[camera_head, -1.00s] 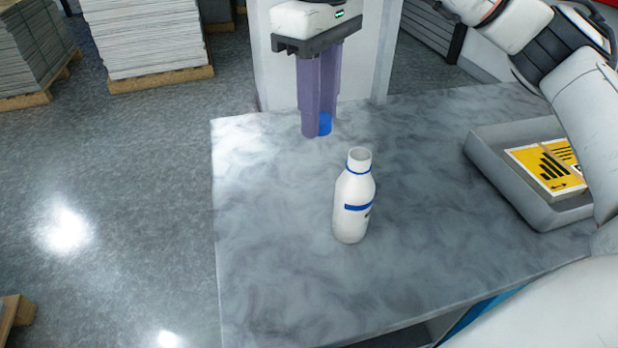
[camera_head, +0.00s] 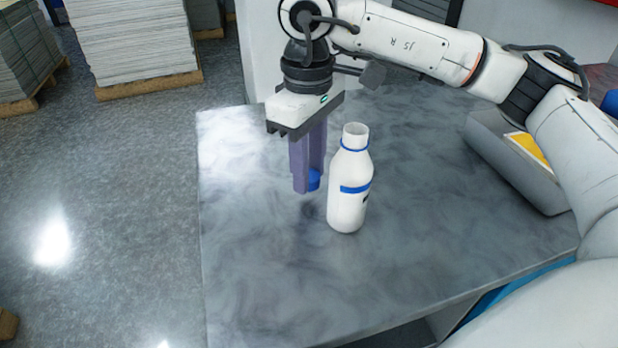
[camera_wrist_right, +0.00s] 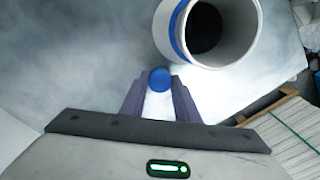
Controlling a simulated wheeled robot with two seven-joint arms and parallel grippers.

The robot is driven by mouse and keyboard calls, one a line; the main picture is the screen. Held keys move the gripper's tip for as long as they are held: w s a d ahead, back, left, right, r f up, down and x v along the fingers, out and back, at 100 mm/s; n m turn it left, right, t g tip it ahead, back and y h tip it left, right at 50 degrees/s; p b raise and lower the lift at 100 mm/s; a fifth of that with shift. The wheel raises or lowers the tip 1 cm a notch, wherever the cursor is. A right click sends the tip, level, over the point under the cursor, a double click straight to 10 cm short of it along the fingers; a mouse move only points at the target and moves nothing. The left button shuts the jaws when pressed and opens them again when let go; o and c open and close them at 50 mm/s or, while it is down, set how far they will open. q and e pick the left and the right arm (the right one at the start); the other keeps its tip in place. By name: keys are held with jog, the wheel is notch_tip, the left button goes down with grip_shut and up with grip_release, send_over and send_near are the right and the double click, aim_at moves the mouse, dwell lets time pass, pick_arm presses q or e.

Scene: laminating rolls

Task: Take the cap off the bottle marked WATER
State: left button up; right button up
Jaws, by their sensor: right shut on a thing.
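The white bottle (camera_head: 349,180) with blue bands stands upright on the table, its mouth open and uncapped. Most of its label is turned away, so I cannot read it. In the right wrist view the bottle's open neck (camera_wrist_right: 208,32) shows a dark inside. My right gripper (camera_head: 307,183) points down just left of the bottle and is shut on the blue cap (camera_head: 314,180). The cap also shows between the fingertips in the right wrist view (camera_wrist_right: 159,79). It is apart from the bottle, low over the table. My left gripper is out of view.
The grey marbled table (camera_head: 270,270) is bare in front and to the left of the bottle. A grey tray (camera_head: 515,165) with a yellow card (camera_head: 530,148) lies at the right, partly behind my right arm. Stacks of sheets on pallets (camera_head: 130,45) stand on the floor beyond.

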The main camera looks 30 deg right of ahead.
aim_at(309, 196)
jog(key=shift+f, duration=1.3)
jog(key=shift+f, duration=0.2)
jog(key=o, duration=1.2)
notch_tip(309, 196, up, 12)
jog(key=shift+r, duration=0.25)
